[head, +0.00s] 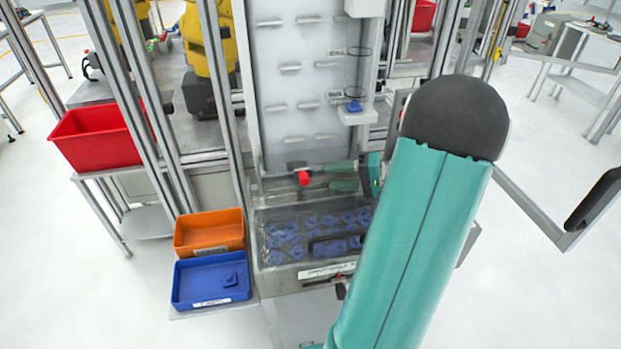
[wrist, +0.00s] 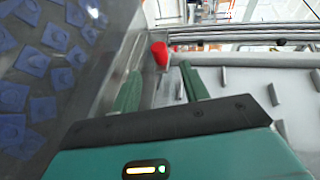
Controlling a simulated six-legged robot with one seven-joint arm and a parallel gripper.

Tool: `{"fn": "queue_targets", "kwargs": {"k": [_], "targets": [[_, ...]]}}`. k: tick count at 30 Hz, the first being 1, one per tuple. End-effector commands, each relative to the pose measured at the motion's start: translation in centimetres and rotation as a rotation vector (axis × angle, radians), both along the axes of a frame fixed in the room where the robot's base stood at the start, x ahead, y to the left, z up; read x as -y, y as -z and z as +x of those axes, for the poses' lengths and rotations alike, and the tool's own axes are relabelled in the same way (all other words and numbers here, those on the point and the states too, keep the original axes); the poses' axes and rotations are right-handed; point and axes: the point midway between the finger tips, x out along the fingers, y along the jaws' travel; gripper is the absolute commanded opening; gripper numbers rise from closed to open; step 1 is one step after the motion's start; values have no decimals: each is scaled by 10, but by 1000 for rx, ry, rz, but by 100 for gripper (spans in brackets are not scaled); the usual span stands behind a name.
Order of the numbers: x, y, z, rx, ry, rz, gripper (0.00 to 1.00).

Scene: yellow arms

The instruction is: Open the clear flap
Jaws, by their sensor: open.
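The clear flap (head: 300,228) lies over a bin of several blue parts (head: 285,240) at the foot of the grey panel. A dark handle (head: 335,237) shows at its front. In the wrist view the flap (wrist: 75,70) fills the left side, with the blue parts seen through it. My gripper (head: 327,177) is open and empty, above the flap's back edge and in front of the grey panel; it also shows in the wrist view (wrist: 160,84). A red knob (head: 303,178) is just beyond the fingertips; it also shows in the wrist view (wrist: 160,53). Contact cannot be told.
The grey panel (head: 300,90) with small pegs rises behind the bin. An orange tray (head: 209,232) and a blue tray (head: 210,280) sit to the left. A red bin (head: 97,137) is farther left. Metal frame posts flank the panel. My arm covers the right side.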

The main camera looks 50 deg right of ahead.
Motion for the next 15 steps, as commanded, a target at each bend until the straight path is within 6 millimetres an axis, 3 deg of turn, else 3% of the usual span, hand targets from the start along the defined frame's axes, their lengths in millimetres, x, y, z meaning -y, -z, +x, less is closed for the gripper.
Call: {"fn": "queue_targets", "kwargs": {"k": [9,15], "targets": [[-31,14,47,-1,-3,3,45],[-38,17,59,-1,-1,1,45]]}}
